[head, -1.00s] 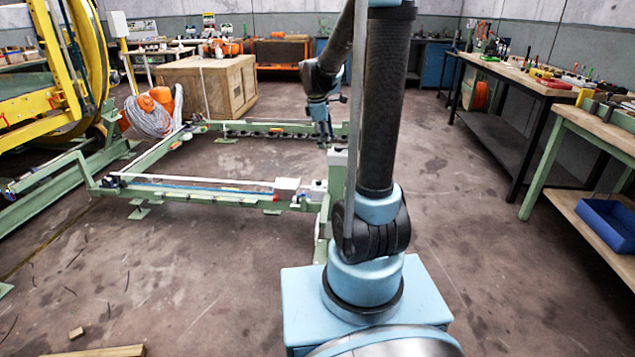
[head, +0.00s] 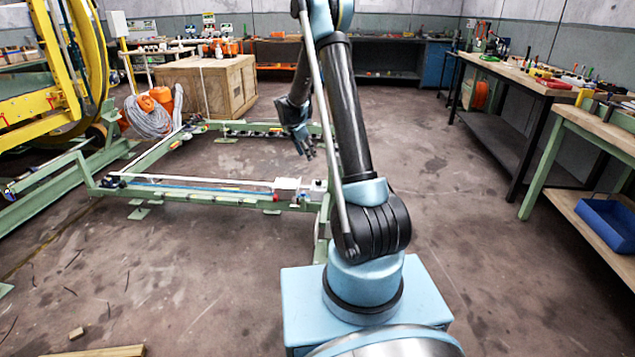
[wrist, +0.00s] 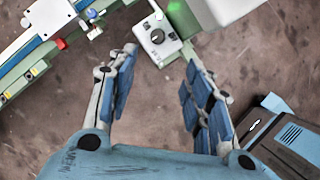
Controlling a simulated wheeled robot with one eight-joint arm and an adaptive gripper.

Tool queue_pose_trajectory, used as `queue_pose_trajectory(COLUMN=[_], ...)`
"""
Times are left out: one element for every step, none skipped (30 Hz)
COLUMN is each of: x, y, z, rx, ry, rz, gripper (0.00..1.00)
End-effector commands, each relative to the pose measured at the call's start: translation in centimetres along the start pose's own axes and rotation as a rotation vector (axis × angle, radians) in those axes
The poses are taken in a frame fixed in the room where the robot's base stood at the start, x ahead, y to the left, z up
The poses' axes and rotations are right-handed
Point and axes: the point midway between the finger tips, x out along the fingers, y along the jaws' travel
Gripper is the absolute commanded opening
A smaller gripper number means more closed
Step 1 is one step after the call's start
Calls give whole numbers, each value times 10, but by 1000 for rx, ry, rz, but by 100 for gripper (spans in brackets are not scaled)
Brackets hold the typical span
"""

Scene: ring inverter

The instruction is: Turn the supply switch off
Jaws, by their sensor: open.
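The switch is a small light-coloured box with a dark round knob (wrist: 157,36) in the wrist view, at the top centre on the green frame. A small white box (head: 318,190) at the frame's right corner in the head view appears to be the same switch; its knob is too small to read. My gripper (wrist: 161,60) is open and empty, its fingers spread either side of the line to the knob, apart from it. In the head view my gripper (head: 308,148) hangs above and behind that corner. I cannot read the knob's setting.
A green frame (head: 215,194) with a blue strip runs left from the switch. A larger white box (head: 288,186) sits beside it. A pale green block (wrist: 228,8) stands close right of the switch. Open floor (head: 445,200) lies right of my arm.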

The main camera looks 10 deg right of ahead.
Motion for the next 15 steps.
queue_pose_trajectory(x=[4,5,7,8,10,12,15,17,22,26,30,37,42,47,53], y=[3,4,5,5,6,6,6,6,6,6,6,6,6,6,6], z=[-1,-2,-2,-2,-2,-2,-2,-2,-2,-2,-2,-2,-2,-2,-2], rx=[-12,-18,-23,-26,-27,-28,-28,-28,-28,-27,-27,-27,-26,-26,-25], ry=[-2,-3,-4,-4,-4,-4,-4,-4,-4,-4,-4,-4,-4,-4,-4], rz=[-1,-1,-1,-2,-2,-2,-2,-2,-2,-2,-2,-2,-2,-2,-2], gripper=[46,46,46,46,46,46,46,46,46,46,46,46,46,46,46])
